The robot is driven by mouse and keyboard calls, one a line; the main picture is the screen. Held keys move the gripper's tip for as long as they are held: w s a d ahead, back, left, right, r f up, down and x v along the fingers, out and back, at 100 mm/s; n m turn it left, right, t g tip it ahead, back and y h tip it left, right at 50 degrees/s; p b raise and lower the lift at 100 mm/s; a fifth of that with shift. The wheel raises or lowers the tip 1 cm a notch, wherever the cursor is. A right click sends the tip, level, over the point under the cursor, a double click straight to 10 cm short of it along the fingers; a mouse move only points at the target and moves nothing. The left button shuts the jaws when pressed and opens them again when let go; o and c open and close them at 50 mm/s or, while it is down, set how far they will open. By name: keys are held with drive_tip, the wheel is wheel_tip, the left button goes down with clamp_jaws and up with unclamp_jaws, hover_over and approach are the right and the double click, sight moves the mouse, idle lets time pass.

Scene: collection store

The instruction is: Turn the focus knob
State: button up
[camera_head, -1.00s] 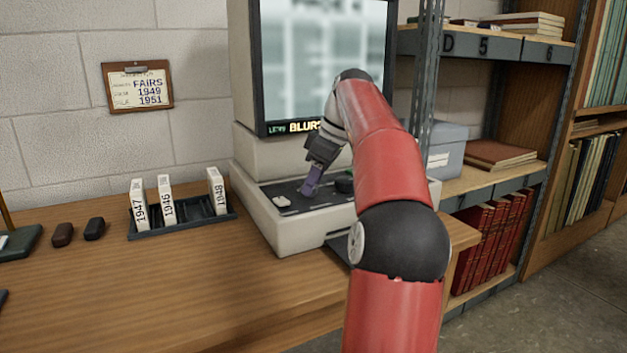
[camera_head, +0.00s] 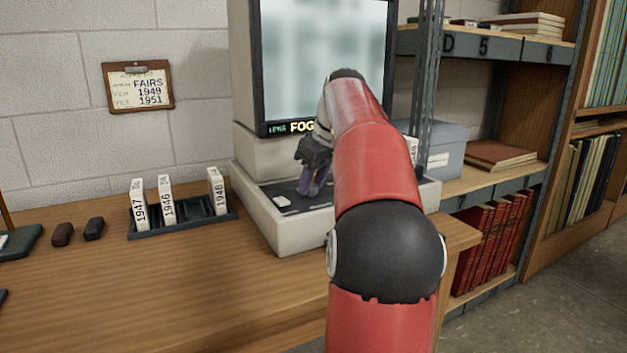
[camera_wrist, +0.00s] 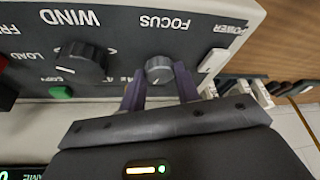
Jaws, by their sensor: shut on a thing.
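The focus knob (camera_wrist: 158,70) is a small grey knob below the upside-down FOCUS label in the wrist view. My gripper (camera_wrist: 158,84) has its purple fingers on both sides of it, shut on it. In the head view my gripper (camera_head: 312,187) is over the dark control panel of the reader, and the knob is hidden there. The reader's screen (camera_head: 320,60) shows a blurred pale picture with a strip whose word begins "FOG"; my arm covers the rest.
In the wrist view, a larger black WIND knob (camera_wrist: 78,62), a green COPY button (camera_wrist: 61,92) and a white POWER switch (camera_wrist: 213,62) lie near the focus knob. A dark rack (camera_head: 180,222) with several labelled boxes stands left of the reader.

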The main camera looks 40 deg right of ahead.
drive_tip(key=shift+a+m+h, duration=0.15)
drive_tip(key=shift+m+h, duration=0.25)
drive_tip(key=shift+m, duration=1.1)
drive_tip(key=o, duration=1)
drive_tip(key=shift+c, duration=0.2)
drive_tip(key=p+v, duration=0.2)
drive_tip(key=v, duration=0.5)
drive_tip(key=shift+r, duration=0.35)
drive_tip(key=shift+s+a, duration=0.1)
drive_tip(key=shift+s, duration=0.05)
